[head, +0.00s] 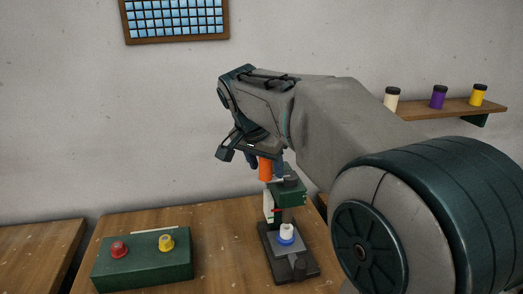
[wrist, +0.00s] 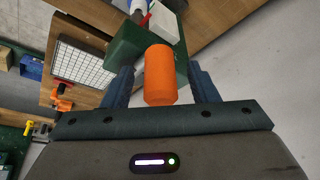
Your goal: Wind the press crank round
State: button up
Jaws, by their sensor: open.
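The press (head: 288,192) is a dark green head on a column over a dark base (head: 302,267), standing on the wooden table. Its crank has an upright orange handle (head: 265,170), which also shows in the wrist view (wrist: 160,75). My gripper (head: 265,162) is over the crank, pointing down. In the wrist view, my gripper (wrist: 160,70) is open, with one blue finger on each side of the orange handle and a visible gap on both sides. A white and blue piece (head: 286,234) sits on the press base. The crank arm is mostly hidden.
A green box (head: 143,264) with a red button (head: 119,249) and a yellow button (head: 166,242) stands left of the press. A wall shelf (head: 440,108) holds three jars at right. The wrist view shows a white grid panel (wrist: 82,62) and an orange object (wrist: 62,98).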

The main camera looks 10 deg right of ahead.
jog(key=v, duration=1.3)
jog(key=s+d+f+n+y, duration=0.1)
jog(key=s+f+n, duration=0.3)
jog(key=s+f, duration=0.4)
jog(key=s+d+f+n+y, duration=0.2)
jog(key=s+f+n, duration=0.3)
jog(key=f, duration=1.3)
jog(key=s, duration=0.4)
jog(key=shift+s+d, duration=0.3)
jog(key=shift+d, duration=0.05)
